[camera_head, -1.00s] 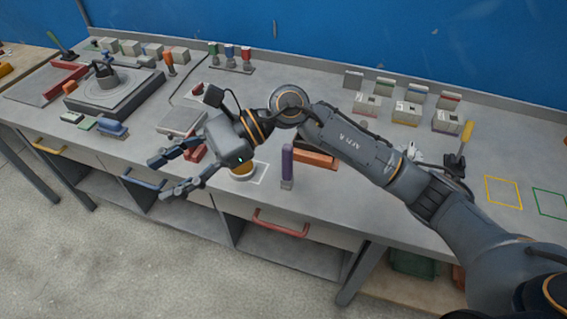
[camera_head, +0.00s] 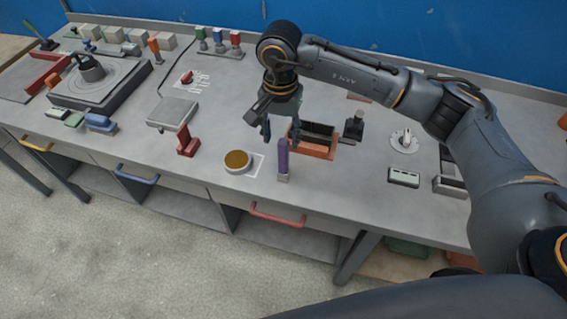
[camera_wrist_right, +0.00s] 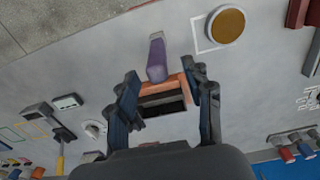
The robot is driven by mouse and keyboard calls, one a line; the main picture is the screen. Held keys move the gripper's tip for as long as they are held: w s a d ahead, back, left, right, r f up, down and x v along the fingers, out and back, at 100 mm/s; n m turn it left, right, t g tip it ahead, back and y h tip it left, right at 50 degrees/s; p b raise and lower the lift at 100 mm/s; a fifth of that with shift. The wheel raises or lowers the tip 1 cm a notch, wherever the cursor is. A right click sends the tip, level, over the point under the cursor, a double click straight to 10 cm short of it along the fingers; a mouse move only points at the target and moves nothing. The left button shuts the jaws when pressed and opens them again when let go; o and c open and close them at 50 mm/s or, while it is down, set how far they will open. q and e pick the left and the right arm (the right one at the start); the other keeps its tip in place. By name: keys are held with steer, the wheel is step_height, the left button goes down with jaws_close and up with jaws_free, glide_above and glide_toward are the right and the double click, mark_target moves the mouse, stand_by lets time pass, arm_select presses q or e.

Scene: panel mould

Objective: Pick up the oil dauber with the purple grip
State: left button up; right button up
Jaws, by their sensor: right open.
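I cannot tell whether a finger touches the grip. The right gripper's spread fingers also show in the right wrist view (camera_wrist_right: 161,76). My left gripper is not in view.
An orange-brown box (camera_head: 318,150) with a dark opening stands close behind the dauber, to the right. A round tin with an amber top (camera_head: 238,161) stands to its left. A red-handled tool (camera_head: 187,142) is farther left.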

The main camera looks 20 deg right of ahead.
mark_target(284, 152)
steer(key=shift+f, duration=0.65)
steer(key=shift+f+p, duration=0.25)
steer(key=shift+p, duration=0.2)
steer(key=f, duration=0.1)
steer(key=f+p, duration=0.2)
steer(key=shift+d+f, duration=0.3)
steer(key=shift+f, duration=0.5)
jaws_close()
